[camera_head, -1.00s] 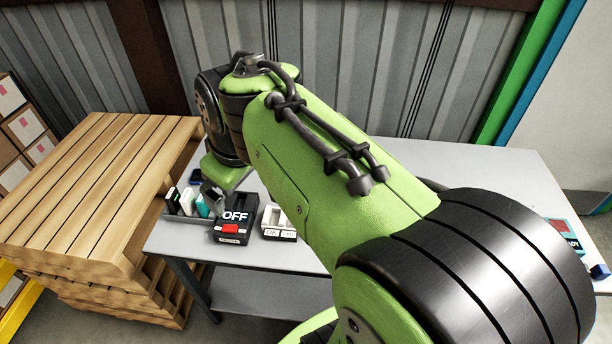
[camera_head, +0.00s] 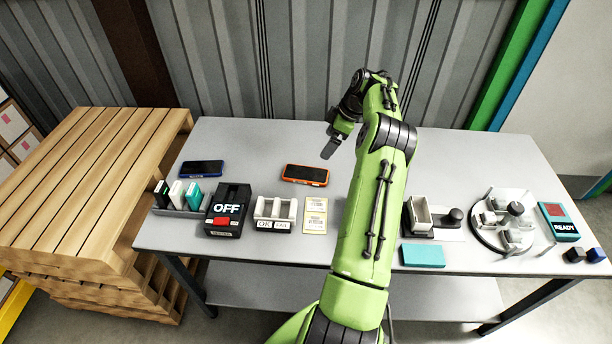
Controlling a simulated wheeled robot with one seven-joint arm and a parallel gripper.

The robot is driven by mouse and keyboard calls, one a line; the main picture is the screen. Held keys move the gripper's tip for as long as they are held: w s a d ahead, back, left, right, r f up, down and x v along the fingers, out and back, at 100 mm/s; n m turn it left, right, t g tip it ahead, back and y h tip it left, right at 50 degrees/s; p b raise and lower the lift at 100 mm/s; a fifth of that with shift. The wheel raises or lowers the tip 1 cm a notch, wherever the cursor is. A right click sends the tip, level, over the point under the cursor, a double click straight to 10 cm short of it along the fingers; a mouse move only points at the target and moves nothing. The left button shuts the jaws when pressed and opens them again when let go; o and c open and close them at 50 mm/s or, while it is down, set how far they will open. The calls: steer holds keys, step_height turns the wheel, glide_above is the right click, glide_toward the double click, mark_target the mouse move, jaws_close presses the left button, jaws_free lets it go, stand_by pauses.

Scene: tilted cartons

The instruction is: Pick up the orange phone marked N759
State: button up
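An orange-edged phone (camera_head: 305,175) lies flat, dark screen up, on the grey table left of my arm. Its marking cannot be read from here. A second phone with a blue edge (camera_head: 201,169) lies further left. My gripper (camera_head: 328,152) hangs above the table's back part, a little right of and behind the orange phone, apart from it. Its fingers are small and seen from the side, so I cannot tell whether they are open.
A rack with small boxes (camera_head: 181,212), a black OFF box (camera_head: 228,211), a white two-slot tray (camera_head: 276,226) and label cards (camera_head: 315,216) line the front left. A teal block (camera_head: 423,256) and round fixture (camera_head: 503,222) are on the right. Wooden pallets (camera_head: 92,190) stand left.

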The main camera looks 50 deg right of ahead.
mark_target(307, 173)
steer(key=b+x, duration=0.3)
steer(key=x, duration=1.2)
steer(key=shift+a+f, duration=0.1)
steer(key=shift+f, duration=0.05)
steer(key=c, duration=1.1)
